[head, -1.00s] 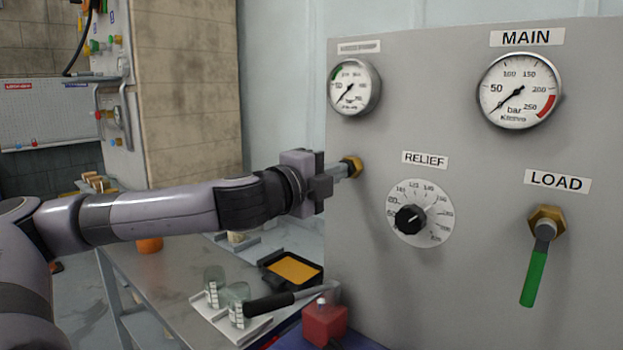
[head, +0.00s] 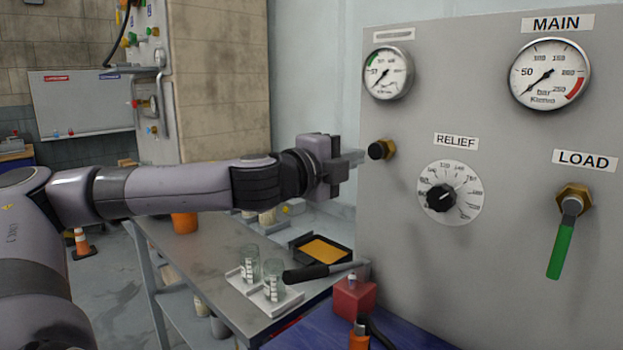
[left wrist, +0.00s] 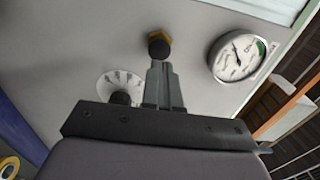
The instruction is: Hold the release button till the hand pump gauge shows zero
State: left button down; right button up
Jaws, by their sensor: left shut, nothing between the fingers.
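The release button (head: 378,151) is a black cap in a brass collar on the grey panel; it also shows in the left wrist view (left wrist: 157,48). My left gripper (head: 359,158) is shut and empty. Its fingertips (left wrist: 163,66) point at the button, with a small gap in the head view. The small round gauge (head: 387,73) sits above the button, and its label is too blurred to read. Its needle points down-left, near the low end of the scale. This gauge also shows in the left wrist view (left wrist: 237,50). My right gripper is not in view.
The panel (head: 480,280) also carries the MAIN gauge (head: 550,74), the RELIEF knob (head: 440,198) and the green-handled LOAD valve (head: 562,245).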

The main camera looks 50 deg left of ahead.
pick_arm(q)
jog(key=s+b, duration=0.3)
jog(key=s, duration=0.5)
jog(key=shift+s+d+b, duration=0.35)
jog(key=shift+s+d, duration=0.05)
jog(key=shift+d, duration=0.05)
dwell(0.4)
